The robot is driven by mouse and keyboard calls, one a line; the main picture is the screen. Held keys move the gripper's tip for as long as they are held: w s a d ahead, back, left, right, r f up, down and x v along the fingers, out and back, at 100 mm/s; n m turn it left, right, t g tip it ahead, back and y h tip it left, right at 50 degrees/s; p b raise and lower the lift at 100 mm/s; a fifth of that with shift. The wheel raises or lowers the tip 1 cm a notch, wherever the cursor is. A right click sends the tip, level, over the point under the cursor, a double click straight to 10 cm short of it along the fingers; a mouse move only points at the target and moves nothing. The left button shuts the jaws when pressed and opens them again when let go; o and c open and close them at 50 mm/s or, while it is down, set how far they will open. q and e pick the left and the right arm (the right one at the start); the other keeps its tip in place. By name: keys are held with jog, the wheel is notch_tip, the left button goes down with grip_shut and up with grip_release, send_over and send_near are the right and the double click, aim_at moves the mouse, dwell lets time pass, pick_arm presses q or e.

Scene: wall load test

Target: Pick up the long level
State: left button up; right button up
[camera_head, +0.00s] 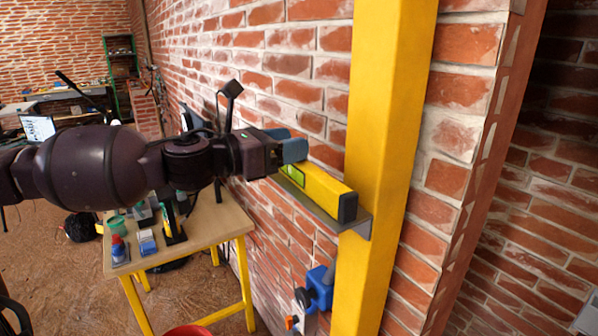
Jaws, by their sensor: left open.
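The long level (323,189) is a yellow bar with a black end cap and a greenish vial window. It lies on a narrow grey metal shelf (358,222) beside the yellow post, with its black end towards me. My left gripper (291,148) reaches in from the left with blue-grey fingers at the level's far end. Its jaws are open. The fingers overlap the level's far end in the picture, and I cannot tell whether they touch it. My right gripper is not in view.
A yellow post (389,120) stands against the brick wall (455,130), right by the shelf. A blue clamp (319,289) sits below the shelf. A wooden table (205,228) with yellow legs holds small items at the lower left. A red round object (188,331) shows at the bottom edge.

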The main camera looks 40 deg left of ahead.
pick_arm(q)
jog(key=shift+x, duration=2)
jog(key=shift+d, duration=0.1)
jog(key=shift+c, duration=0.3)
grip_shut()
